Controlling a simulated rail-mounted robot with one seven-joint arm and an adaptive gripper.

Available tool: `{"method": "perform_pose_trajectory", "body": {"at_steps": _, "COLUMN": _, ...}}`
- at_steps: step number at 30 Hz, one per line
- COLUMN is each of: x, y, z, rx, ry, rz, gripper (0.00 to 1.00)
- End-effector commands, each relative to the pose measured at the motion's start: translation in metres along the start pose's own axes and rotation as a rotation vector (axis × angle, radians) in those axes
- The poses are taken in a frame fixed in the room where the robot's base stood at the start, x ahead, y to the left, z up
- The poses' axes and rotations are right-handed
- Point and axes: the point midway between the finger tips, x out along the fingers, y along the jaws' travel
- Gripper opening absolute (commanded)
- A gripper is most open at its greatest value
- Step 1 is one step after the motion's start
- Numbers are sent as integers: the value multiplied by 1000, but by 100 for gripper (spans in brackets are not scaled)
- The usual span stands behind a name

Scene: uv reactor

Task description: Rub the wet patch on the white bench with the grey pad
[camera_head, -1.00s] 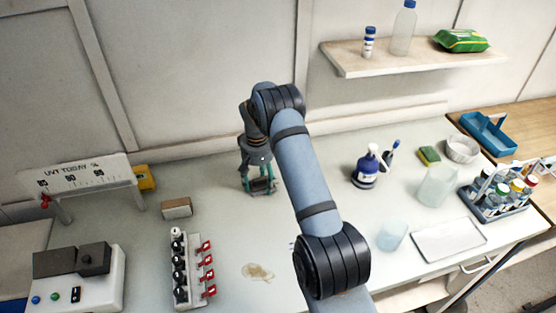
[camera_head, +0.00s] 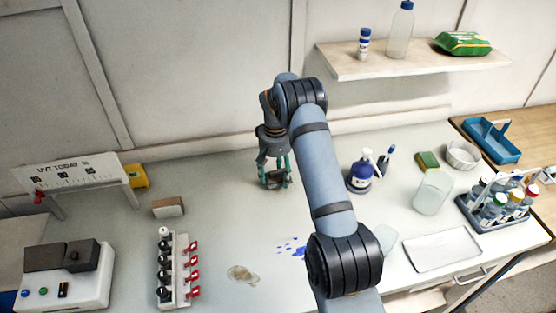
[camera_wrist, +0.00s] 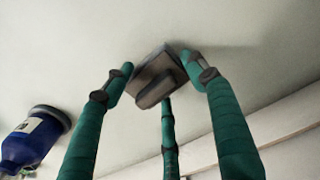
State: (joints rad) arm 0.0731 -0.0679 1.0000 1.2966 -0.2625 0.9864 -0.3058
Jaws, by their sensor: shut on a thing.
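My gripper (camera_head: 273,180) is over the back middle of the white bench (camera_head: 215,225), pointing down. In the wrist view its green fingers (camera_wrist: 165,85) are shut on the grey pad (camera_wrist: 154,68) by its raised grip. The pad is flat and squarish, close to the bench top; I cannot tell whether it touches. In the head view the fingers mostly hide the pad. A wet-looking yellowish-brown patch (camera_head: 243,274) lies on the front of the bench, nearer the camera than my gripper. Blue drops (camera_head: 291,248) lie to its right, beside my arm.
Bench between gripper and patch is clear.

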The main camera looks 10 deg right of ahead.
Motion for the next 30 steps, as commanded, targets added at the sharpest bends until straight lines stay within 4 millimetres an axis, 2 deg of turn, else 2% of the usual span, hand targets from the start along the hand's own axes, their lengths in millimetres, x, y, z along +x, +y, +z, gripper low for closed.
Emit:
{"method": "perform_pose_trajectory", "body": {"at_steps": 1, "x": -8, "y": -1, "z": 0, "rx": -2, "ry": 0, "rz": 0, "gripper": 32}}
{"method": "perform_pose_trajectory", "body": {"at_steps": 15, "x": -49, "y": -2, "z": 0, "rx": -5, "ry": 0, "rz": 1, "gripper": 32}}
{"method": "perform_pose_trajectory", "body": {"at_steps": 30, "x": -54, "y": -2, "z": 0, "rx": -5, "ry": 0, "rz": 0, "gripper": 32}}
